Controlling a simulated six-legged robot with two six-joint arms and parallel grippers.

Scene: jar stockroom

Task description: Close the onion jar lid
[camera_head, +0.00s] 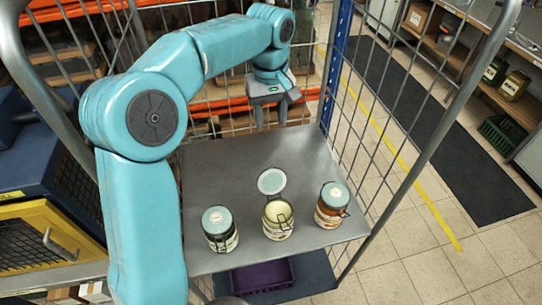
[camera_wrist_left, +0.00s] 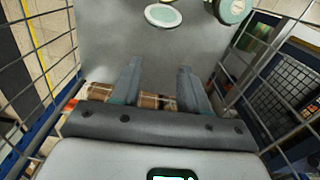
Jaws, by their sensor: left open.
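Three clip-top glass jars stand upright on a grey metal shelf (camera_head: 235,165). The middle jar (camera_head: 278,222) has pale yellowish contents and its round lid (camera_head: 271,181) is swung wide open toward the back; I take it as the onion jar, though its label is too small to read. That lid also shows at the top of the left wrist view (camera_wrist_left: 163,15). My left gripper (camera_head: 270,114) is open and empty, fingers down, behind the lid and apart from it. Its two spread fingers show in the left wrist view (camera_wrist_left: 160,72). My right gripper is not in view.
A dark jar (camera_head: 220,230) at left and a reddish jar (camera_head: 331,206) at right are both closed. Wire mesh walls (camera_head: 365,120) flank the shelf. A purple crate (camera_head: 262,276) lies below. The shelf behind the jars is clear.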

